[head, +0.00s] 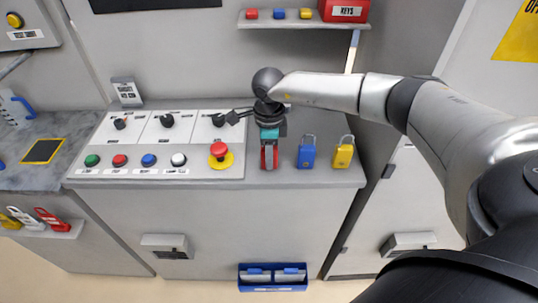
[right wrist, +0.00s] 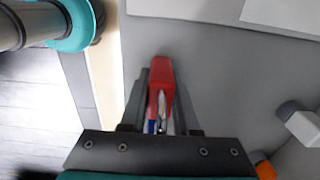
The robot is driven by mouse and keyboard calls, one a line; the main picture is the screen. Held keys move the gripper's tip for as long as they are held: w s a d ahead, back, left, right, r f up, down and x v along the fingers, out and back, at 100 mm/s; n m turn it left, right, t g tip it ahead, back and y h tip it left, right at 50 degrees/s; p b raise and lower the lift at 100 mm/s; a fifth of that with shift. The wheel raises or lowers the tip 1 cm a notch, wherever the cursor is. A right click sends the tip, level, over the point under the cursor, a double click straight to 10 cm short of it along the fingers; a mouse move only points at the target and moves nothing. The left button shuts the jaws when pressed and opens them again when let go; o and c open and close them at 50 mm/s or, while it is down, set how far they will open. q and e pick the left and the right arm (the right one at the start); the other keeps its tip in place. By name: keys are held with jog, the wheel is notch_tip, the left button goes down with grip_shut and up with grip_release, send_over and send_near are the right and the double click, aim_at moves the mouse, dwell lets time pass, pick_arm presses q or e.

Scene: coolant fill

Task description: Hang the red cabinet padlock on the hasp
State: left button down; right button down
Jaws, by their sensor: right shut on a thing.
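The red padlock (head: 269,158) is upright at the right part of the grey cabinet top, left of the blue padlock. My right gripper (head: 269,152) points down and is shut on it. In the right wrist view the red padlock (right wrist: 162,72) sits between the two dark fingers. Its shackle is mostly hidden by the gripper. I cannot tell whether its base touches the top. Latch-like fittings show on the left cabinet front (head: 168,245) and the right cabinet front (head: 408,242); I cannot tell which bears the hasp. My left gripper is not in view.
A blue padlock (head: 307,153) and a yellow padlock (head: 343,153) stand to the right. A control panel with a red emergency button (head: 220,156) lies to the left. A shelf with a red key box (head: 344,10) is above. A blue bin (head: 272,276) is low in front.

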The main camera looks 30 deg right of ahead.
jog(key=c, duration=0.7)
grip_release()
jog(key=shift+o, duration=0.2)
notch_tip(320, 180, up, 15)
jog(key=shift+s+a, duration=0.25)
jog(key=shift+a, duration=0.2)
